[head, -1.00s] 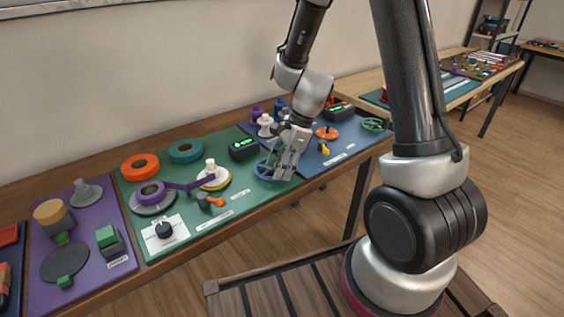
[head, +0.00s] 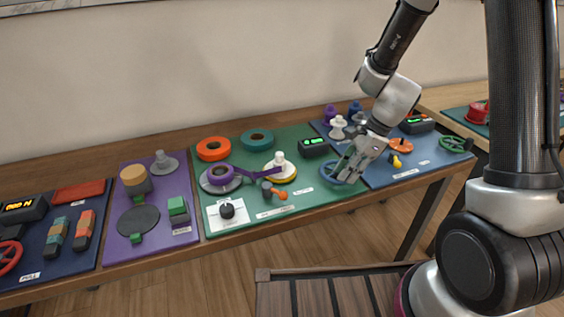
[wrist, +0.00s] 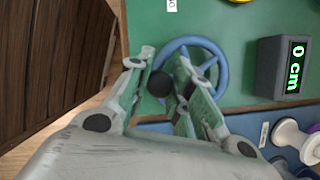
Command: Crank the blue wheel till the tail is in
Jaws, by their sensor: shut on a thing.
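The blue wheel (head: 328,171) lies at the right end of the green mat. Its spoked rim (wrist: 222,75) shows in the wrist view, partly hidden by my fingers. My gripper (head: 347,168) reaches down over it, shut on the wheel's handle; in the wrist view my gripper (wrist: 165,76) has a dark round knob between its fingers. A purple strip (head: 262,171) runs from a purple roll (head: 220,175) on a grey disc to a white hub (head: 279,159) on a yellow-rimmed disc. The display box (wrist: 277,67) beside the wheel reads 0 cm.
Orange (head: 213,148) and teal (head: 257,140) rings lie at the back of the green mat. An orange-handled part (head: 275,192) and a black knob (head: 227,211) are at its front.

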